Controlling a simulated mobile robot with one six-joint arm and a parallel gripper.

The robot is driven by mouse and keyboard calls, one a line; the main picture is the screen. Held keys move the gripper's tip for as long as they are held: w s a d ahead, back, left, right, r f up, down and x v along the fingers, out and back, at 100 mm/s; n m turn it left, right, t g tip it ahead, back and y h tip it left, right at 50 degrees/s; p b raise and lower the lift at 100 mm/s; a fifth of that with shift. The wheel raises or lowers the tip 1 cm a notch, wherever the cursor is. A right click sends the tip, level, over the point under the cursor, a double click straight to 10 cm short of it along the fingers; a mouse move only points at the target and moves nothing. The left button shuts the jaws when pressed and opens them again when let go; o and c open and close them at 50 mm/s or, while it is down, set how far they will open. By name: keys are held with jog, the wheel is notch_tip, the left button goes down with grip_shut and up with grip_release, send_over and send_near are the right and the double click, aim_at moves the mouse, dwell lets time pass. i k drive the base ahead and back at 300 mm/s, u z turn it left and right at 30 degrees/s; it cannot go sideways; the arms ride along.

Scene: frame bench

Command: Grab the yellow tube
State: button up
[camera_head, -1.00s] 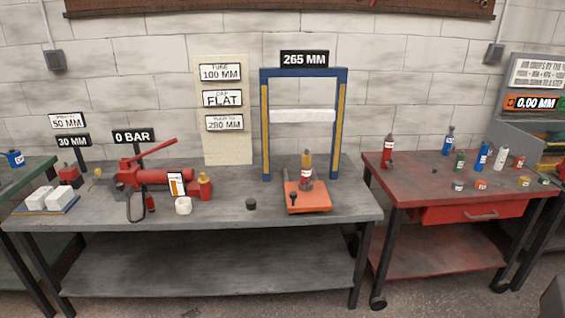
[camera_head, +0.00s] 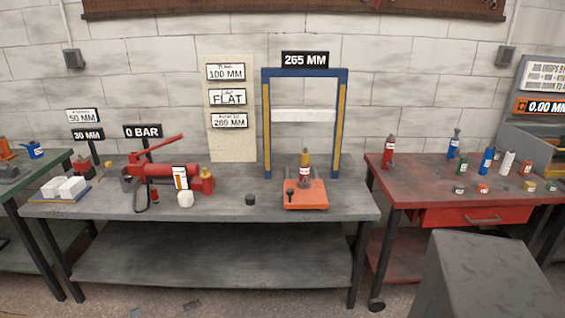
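A second yellow piece (camera_head: 207,173) shows at the right end of the red hydraulic pump (camera_head: 165,175). It is small, and its shape is unclear. My gripper is not in view.
The frame (camera_head: 265,130) rises around the orange plate on the grey bench (camera_head: 240,207). The red cart (camera_head: 405,195) to the right holds several bottles and small jars.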

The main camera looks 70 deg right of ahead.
aim_at(305, 154)
jog(key=u, duration=0.75)
jog(key=k, duration=1.8)
jog(key=z, duration=0.9)
